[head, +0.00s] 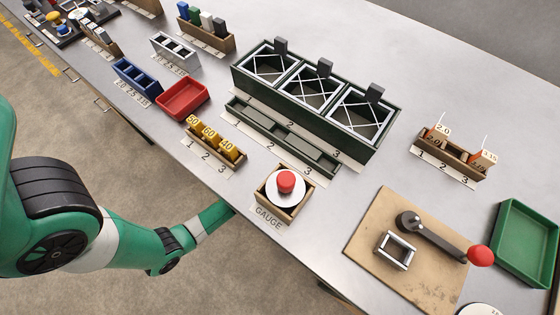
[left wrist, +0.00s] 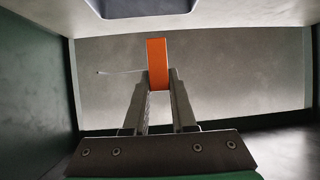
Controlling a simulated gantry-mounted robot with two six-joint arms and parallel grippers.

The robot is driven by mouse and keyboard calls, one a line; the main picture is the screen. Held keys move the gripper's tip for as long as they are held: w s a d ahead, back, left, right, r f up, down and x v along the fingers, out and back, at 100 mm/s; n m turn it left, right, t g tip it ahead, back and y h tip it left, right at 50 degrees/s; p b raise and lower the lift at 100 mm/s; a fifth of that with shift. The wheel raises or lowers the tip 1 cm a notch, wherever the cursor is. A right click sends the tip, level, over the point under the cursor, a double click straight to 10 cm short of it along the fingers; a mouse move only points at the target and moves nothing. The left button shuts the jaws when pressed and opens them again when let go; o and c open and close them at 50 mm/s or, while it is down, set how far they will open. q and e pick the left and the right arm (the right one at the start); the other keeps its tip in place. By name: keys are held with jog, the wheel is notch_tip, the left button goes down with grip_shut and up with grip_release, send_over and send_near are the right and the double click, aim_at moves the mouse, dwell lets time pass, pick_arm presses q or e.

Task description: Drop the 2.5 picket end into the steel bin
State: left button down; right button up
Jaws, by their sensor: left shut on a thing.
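In the left wrist view my left gripper (left wrist: 159,88) is shut on an orange block (left wrist: 157,62) with a thin pale wire sticking out to the left. It looks like a picket end; no number on it is readable. In the head view my left arm reaches down past the table's front edge, so that gripper and the block are hidden there. The wrist view shows grey surfaces and dark green side walls around the block; I cannot tell which of these is the steel bin. My right gripper is not in view.
The rack at right (head: 452,158) holds orange-sided tags marked 2.0 and 3.15. Green three-bay box (head: 375,143), gauge block with red button (head: 285,182), red tray (head: 183,98) and green tray (head: 526,242) stand on the table. A lever with a red knob (head: 480,255) sits front right.

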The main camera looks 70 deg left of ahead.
pick_arm(q)
notch_tip(320, 180, down, 5)
jog(key=b, duration=0.3)
jog(key=shift+r, duration=0.2)
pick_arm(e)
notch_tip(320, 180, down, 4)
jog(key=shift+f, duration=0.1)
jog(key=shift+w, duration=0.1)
pick_arm(q)
jog(key=c, duration=0.7)
grip_release()
jog(key=shift+o, duration=0.2)
jog(key=p+v, duration=0.1)
jog(key=v, duration=1)
jog(key=shift+s+r, duration=0.2)
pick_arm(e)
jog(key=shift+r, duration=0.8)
pick_arm(q)
jog(key=shift+d, duration=0.1)
